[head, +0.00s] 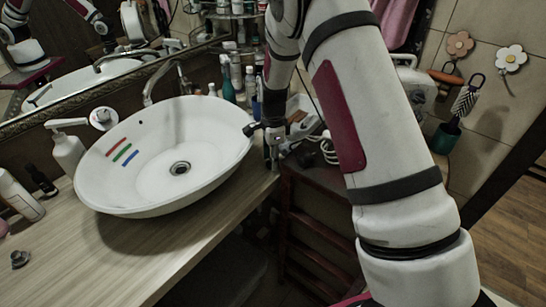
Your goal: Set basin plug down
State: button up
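The white oval basin (225,165) sits on the wooden counter, with three coloured stripes on its inner left wall. Its dark round drain (180,168) shows in the bottom and looks uncovered. A small grey metallic piece (20,258) lies on the counter at the far left; it may be the basin plug, but it is too small to be sure. My gripper (272,163) points down just right of the basin's rim, by the counter's right end. Its fingertips are small and dark, so I cannot tell whether they are open or hold anything.
A curved faucet (165,82) and several bottles stand behind the basin. A white soap dispenser (68,148) and other bottles stand left of it. The wooden counter (120,262) is mostly clear in front. A dark red shelf (312,225) stands below my arm.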

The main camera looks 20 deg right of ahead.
jog(key=shift+s+f, duration=0.3)
jog(key=shift+f, duration=0.1)
jog(key=s+r+n+t, duration=0.1)
jog(key=s+r+n, duration=0.15)
jog(key=r, duration=0.85)
jog(key=s+r+n, duration=0.2)
jog(key=s+r, duration=0.1)
jog(key=r, duration=0.8)
jog(key=s+r+n+t, duration=0.1)
jog(key=s+r+n, duration=0.2)
jog(key=s, duration=0.6)
jog(key=s+r+n+t, duration=0.1)
jog(key=s+r+n, duration=0.1)
jog(key=s+n, duration=0.4)
jog(key=s+r+n+t, duration=0.1)
jog(key=s+r+n, duration=0.2)
jog(key=s, duration=0.8)
jog(key=shift+s+d+r+n+t+b, duration=0.15)
jog(key=shift+s+r+n+t+b, duration=0.2)
jog(key=shift+n, duration=0.7)
jog(key=shift+s, duration=0.1)
